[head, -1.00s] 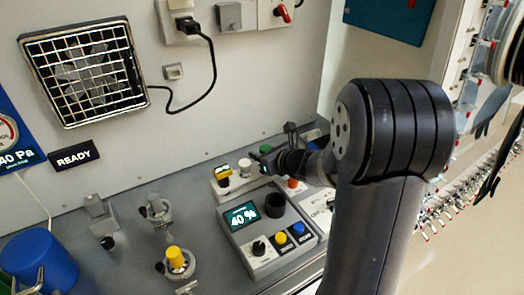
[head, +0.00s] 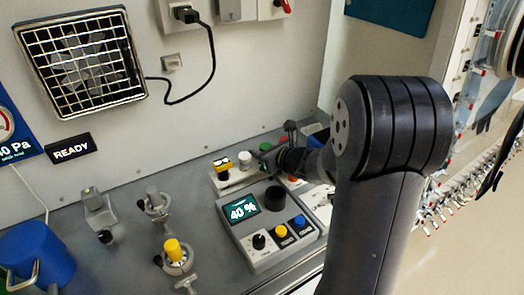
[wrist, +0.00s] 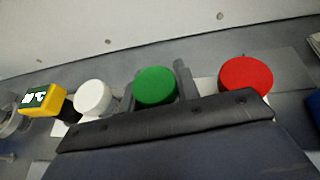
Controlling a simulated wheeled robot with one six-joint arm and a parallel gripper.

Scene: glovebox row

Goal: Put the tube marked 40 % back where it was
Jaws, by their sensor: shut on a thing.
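My gripper (head: 277,149) is at the tube row at the back of the bench, low beside the caps. In the wrist view its fingers stand on both sides of a green cap (wrist: 155,87), and it is shut on that green-capped tube. The green cap also shows in the head view (head: 266,147). The tube's body and any mark on it are hidden. A white cap (wrist: 94,97) and a yellow piece with a small dark label (wrist: 42,100) are to its left, and a red cap (wrist: 246,77) to its right. The control box display (head: 243,209) reads 40 %.
The control box has a dark round well (head: 275,197) and knobs in front of the row. A yellow-capped tube (head: 173,250) stands in a ring holder to the left. A blue mug (head: 38,255) is at far left. The back wall is close behind the row.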

